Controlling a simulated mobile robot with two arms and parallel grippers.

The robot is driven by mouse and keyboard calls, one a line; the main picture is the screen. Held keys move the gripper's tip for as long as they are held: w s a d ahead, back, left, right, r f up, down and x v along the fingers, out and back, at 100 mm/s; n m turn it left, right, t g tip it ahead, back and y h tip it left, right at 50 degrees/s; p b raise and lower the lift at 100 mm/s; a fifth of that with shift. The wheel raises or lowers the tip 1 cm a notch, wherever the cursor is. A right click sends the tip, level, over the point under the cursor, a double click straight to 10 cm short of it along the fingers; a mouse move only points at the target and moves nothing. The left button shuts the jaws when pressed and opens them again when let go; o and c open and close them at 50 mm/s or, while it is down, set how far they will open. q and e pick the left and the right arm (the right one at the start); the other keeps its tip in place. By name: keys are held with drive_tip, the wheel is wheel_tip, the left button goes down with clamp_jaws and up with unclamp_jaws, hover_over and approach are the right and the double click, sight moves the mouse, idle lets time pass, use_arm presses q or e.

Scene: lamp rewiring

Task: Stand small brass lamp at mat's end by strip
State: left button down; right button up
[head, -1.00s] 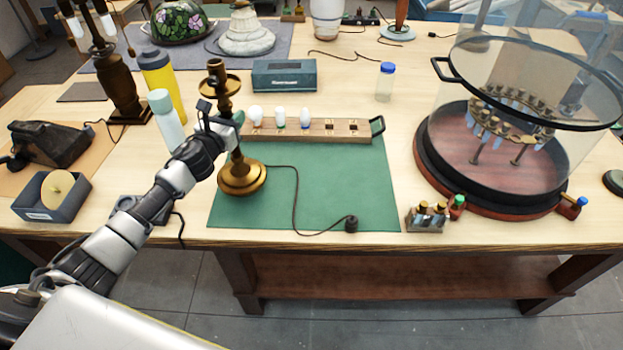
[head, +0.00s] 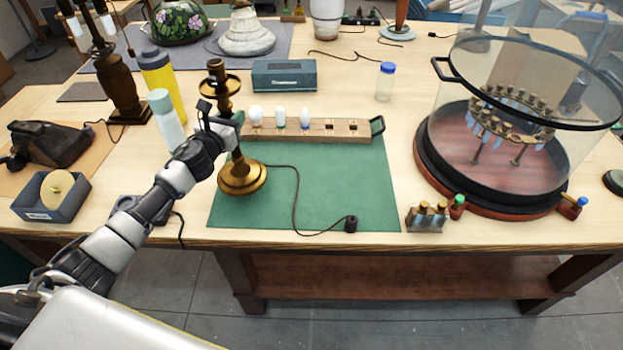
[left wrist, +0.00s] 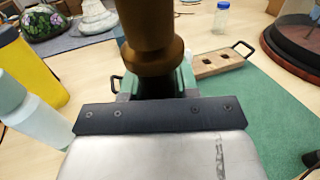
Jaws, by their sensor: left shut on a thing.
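The small brass lamp (head: 242,177) stands upright at the left end of the green mat (head: 335,185), its cord trailing right across the mat to a dark plug. The wooden strip (head: 345,129) with several bulbs lies along the mat's far edge, just behind the lamp. My left gripper (head: 231,124) is shut on the lamp's stem. In the left wrist view the brass stem (left wrist: 150,35) rises close in front of the jaws and hides much of the strip (left wrist: 217,61). My right gripper is not in view.
A pale bottle (head: 166,120) and a yellow bottle (head: 161,80) stand left of the lamp. A glass-covered round stand (head: 430,165) fills the table's right side. A small block with brass pieces (head: 426,219) sits near the mat's front right corner. The mat's right half is mostly clear.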

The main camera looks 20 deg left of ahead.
use_arm(q)
drive_tip(key=shift+f+b, duration=2.3)
drive_tip(key=shift+b, duration=0.05)
drive_tip(key=c, duration=0.8)
unclamp_jaws()
drive_tip(key=shift+s, duration=0.1)
drive_tip(key=shift+o, duration=0.2)
drive_tip(key=shift+f, duration=0.3)
drive_tip(key=s+b, duration=0.2)
drive_tip(key=s, duration=0.8)
drive_tip(key=shift+s+a+r, duration=0.15)
drive_tip(key=shift+s+r, duration=0.05)
drive_tip(key=shift+s, duration=0.2)
